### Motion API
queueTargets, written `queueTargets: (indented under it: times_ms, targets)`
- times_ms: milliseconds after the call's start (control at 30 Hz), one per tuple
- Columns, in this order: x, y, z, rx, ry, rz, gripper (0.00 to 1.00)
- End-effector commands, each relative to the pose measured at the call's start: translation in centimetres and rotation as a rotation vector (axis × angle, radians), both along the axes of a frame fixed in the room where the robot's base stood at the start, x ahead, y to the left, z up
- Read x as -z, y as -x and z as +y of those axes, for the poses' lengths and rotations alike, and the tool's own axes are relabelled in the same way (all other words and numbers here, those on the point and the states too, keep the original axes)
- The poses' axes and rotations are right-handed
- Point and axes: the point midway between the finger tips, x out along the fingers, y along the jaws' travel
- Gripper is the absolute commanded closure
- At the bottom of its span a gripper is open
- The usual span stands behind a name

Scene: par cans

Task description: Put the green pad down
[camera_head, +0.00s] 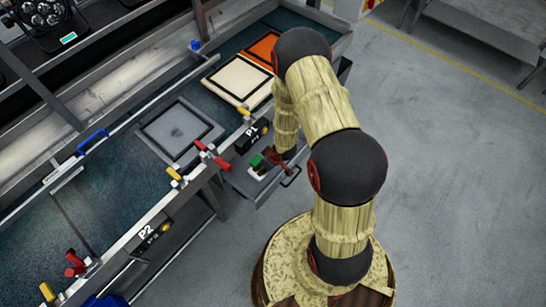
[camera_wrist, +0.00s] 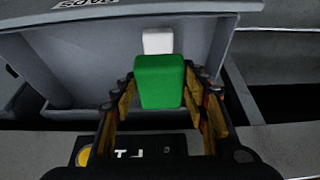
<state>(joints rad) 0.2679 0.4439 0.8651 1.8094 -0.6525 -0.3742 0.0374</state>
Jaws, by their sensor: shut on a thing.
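The green pad (camera_wrist: 160,82) is a small rounded block. In the wrist view it sits between the fingertips of my gripper (camera_wrist: 163,90), which is shut on it. In the head view the green pad (camera_head: 256,161) shows beside the dark fingers of my gripper (camera_head: 268,158), at the open grey drawer (camera_head: 238,178) under the bench edge. The drawer (camera_wrist: 88,55) is behind the pad in the wrist view. I cannot tell whether the pad touches the drawer floor.
A white block (camera_wrist: 158,42) lies just beyond the green pad; the drawer around it looks bare. A black P1 box (camera_head: 251,136) is on the bench front. Red and yellow clamps (camera_head: 212,156) line the edge. Framed panels (camera_head: 180,130) lie on the bench.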

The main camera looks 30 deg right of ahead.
Motion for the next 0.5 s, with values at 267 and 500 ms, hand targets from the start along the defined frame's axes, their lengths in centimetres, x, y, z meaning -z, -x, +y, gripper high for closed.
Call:
queueTargets:
  times_ms: [267, 500]
  targets:
    - [2.9, -3.7, -4.9, 0.004, 0.002, -0.001, 0.83]
    - [6.6, -6.2, -8.1, 0.002, 0.000, 0.001, 0.83]
